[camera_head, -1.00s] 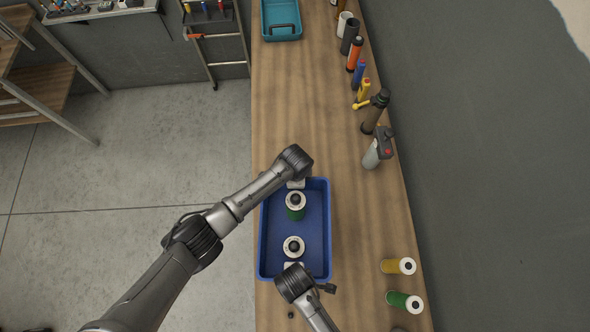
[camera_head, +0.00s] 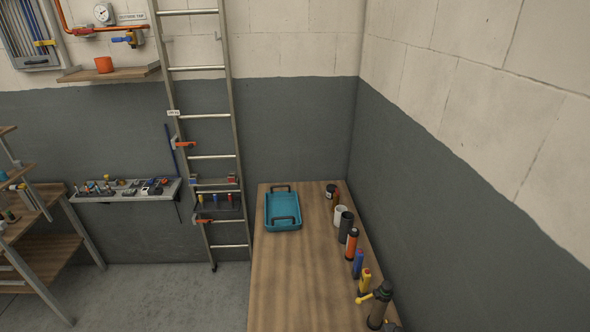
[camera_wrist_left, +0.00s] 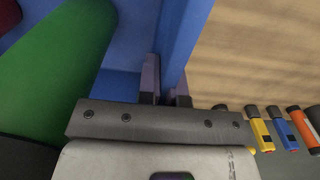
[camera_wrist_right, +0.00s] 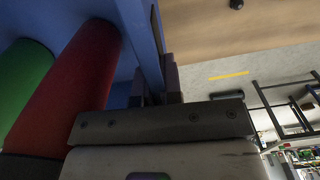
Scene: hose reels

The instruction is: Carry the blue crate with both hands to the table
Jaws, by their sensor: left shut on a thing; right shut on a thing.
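The blue crate is outside the head view; both wrist views show parts of it. In the left wrist view, my left gripper (camera_wrist_left: 165,88) is shut on the crate's blue wall (camera_wrist_left: 188,28). A green reel (camera_wrist_left: 55,65) lies inside, beside that wall. In the right wrist view, my right gripper (camera_wrist_right: 156,88) is shut on the crate's other end wall (camera_wrist_right: 138,28). A red reel (camera_wrist_right: 75,85) and a green reel (camera_wrist_right: 22,80) show inside. The wooden table (camera_head: 285,285) runs along the right wall in the head view. Whether the crate touches it is hidden.
A teal tray (camera_head: 283,211) sits at the table's far end. Bottles and cans, among them an orange one (camera_head: 351,244) and a blue one (camera_head: 358,264), line the right edge. A ladder (camera_head: 202,157) leans against the back wall. Bare tabletop lies nearer than the tray.

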